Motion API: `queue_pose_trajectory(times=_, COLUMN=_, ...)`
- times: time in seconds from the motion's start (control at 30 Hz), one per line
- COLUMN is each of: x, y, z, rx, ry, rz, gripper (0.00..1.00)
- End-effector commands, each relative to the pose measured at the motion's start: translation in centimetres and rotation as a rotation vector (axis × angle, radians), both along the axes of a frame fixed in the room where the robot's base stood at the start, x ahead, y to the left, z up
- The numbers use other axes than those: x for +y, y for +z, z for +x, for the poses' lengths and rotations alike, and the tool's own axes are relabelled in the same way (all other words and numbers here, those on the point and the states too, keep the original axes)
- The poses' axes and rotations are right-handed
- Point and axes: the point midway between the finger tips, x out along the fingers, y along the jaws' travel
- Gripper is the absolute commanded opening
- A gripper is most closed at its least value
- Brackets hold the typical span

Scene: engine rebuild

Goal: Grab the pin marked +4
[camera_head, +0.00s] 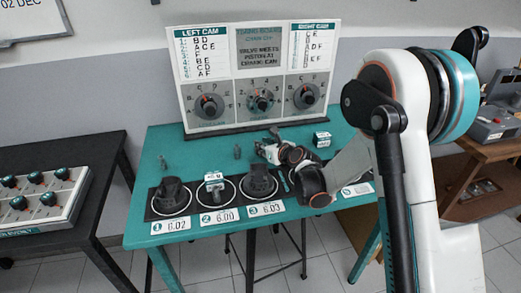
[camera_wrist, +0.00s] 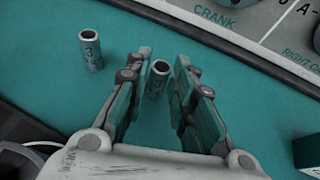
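My gripper (camera_wrist: 164,57) is open in the wrist view. A small grey pin (camera_wrist: 157,80) stands between its two fingers, with a narrow gap on each side. Its dark mark is partly legible, like a 3; I cannot read it in full. A second grey pin (camera_wrist: 91,50) stands upright left of the fingers, with a mark that looks like 3. In the head view my gripper (camera_head: 264,149) is low over the teal table; the pin between its fingers cannot be made out there. Grey pins stand left of it, one near (camera_head: 237,152) and one further left (camera_head: 163,164). No +4 is readable.
A timing board (camera_head: 260,75) with dials stands along the back of the teal table (camera_head: 205,152). A small white-and-teal box (camera_head: 322,139) is right of my gripper. A control panel (camera_head: 38,200) is on the left table.

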Motion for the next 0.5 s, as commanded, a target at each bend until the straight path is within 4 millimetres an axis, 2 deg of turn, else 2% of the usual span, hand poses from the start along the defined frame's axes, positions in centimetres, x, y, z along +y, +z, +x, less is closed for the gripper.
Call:
queue_pose_trajectory(times=0.07, x=0.0, y=0.0, z=-0.01, rx=0.0, ry=0.0, rz=0.0, gripper=0.0)
queue_pose_trajectory(times=0.5, x=-0.01, y=0.38, z=-0.01, rx=0.0, ry=0.0, rz=0.0, gripper=0.0)
